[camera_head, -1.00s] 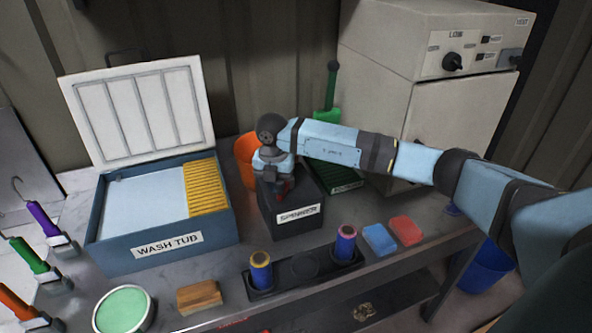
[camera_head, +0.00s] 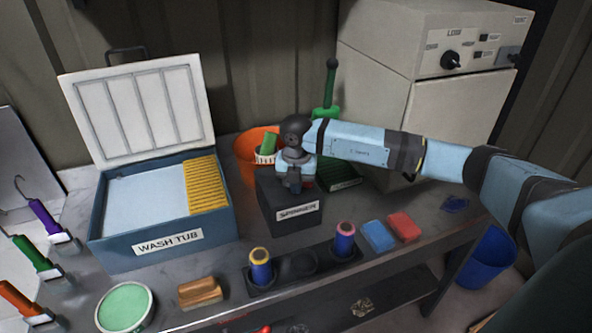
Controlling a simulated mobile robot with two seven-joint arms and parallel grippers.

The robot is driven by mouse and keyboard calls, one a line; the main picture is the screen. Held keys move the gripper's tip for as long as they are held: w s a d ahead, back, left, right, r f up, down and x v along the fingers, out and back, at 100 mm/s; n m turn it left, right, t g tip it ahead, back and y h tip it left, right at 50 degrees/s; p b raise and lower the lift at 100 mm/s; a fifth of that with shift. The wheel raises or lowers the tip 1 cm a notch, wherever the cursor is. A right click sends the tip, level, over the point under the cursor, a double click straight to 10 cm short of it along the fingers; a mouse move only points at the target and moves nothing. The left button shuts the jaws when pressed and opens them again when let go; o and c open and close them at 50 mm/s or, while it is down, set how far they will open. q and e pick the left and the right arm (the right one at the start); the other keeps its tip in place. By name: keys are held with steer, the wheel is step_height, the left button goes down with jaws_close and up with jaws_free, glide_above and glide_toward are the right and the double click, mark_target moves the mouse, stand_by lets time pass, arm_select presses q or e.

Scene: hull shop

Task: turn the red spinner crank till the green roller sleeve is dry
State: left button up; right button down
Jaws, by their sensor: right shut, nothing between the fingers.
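The black spinner box (camera_head: 272,212), labelled SPINNER, stands on the bench right of the wash tub. My right gripper (camera_head: 295,187) points down over its top and is shut with nothing between its fingers. A little red, likely the crank (camera_head: 309,184), shows beside the fingers; the rest is hidden by my gripper. A green piece, likely the roller sleeve (camera_head: 268,144), stands tilted at the orange bucket (camera_head: 246,166) behind the box, above a pale ribbed part. I cannot tell whether it is wet. My left gripper is not in view.
The blue wash tub (camera_head: 115,252) stands open at left. Two blue rollers stand in a black holder (camera_head: 305,265) in front. A blue sponge (camera_head: 379,236), a red sponge (camera_head: 404,226) and a brown block (camera_head: 200,293) lie near the front edge. A beige cabinet (camera_head: 448,120) stands behind.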

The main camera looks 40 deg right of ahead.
steer(key=shift+s+a+f, duration=0.1)
steer(key=shift+a, duration=0.1)
steer(key=shift+r+p, duration=0.45)
steer(key=shift+r, duration=0.15)
step_height(320, 180, up, 9)
steer(key=p, duration=0.4)
steer(key=shift+p, duration=0.35)
steer(key=shift+w, duration=0.2)
